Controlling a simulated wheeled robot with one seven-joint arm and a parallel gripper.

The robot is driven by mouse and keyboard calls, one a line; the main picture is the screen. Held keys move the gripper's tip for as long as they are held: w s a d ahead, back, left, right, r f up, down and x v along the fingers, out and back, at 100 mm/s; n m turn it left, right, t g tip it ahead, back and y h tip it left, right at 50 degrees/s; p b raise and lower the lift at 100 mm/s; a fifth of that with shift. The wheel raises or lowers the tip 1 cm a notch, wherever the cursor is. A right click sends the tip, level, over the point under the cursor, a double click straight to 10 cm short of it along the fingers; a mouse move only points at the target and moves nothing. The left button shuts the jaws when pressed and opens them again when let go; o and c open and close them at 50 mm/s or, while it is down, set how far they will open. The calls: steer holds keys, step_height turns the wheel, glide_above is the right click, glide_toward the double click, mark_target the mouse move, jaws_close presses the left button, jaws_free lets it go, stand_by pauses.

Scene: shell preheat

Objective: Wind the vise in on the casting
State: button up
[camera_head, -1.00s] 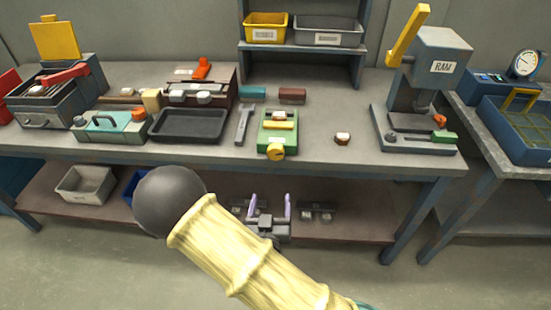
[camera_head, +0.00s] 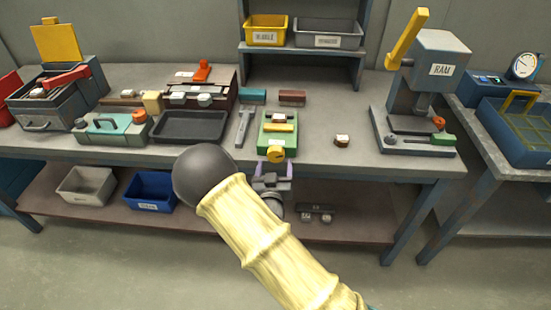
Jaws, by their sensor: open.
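The green vise (camera_head: 264,140) stands near the bench's front edge, with a yellow round knob (camera_head: 276,155) at its front end. A pale block (camera_head: 279,116), which looks like the casting, sits in it, with a yellow bar (camera_head: 280,127) just in front. My gripper (camera_head: 273,165) has two purple fingers, spread apart and empty. It appears just below and in front of the knob, with the fingertips to either side of it in the picture. I cannot tell whether they touch it. My yellow-sleeved arm hides part of the shelf below.
A hammer (camera_head: 244,127) and a black tray (camera_head: 190,128) lie left of the vise. A small brown-and-white piece (camera_head: 342,140) lies to its right, with free bench around it. The ram press (camera_head: 440,68) stands further right. A blue bin (camera_head: 150,191) is on the lower shelf.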

mark_target(275, 158)
steer(key=shift+w, duration=1.75)
steer(key=shift+c, duration=0.4)
steer(key=c, duration=0.9)
steer(key=shift+d+f+m+b, duration=0.1)
steer(key=shift+f+m+b, duration=0.1)
steer(key=shift+m+b, duration=0.75)
steer(key=shift+r+m+b, duration=0.15)
steer(key=shift+m+b, duration=0.2)
steer(key=shift+m, duration=0.1)
steer(key=o, duration=1)
steer(key=shift+s, duration=0.1)
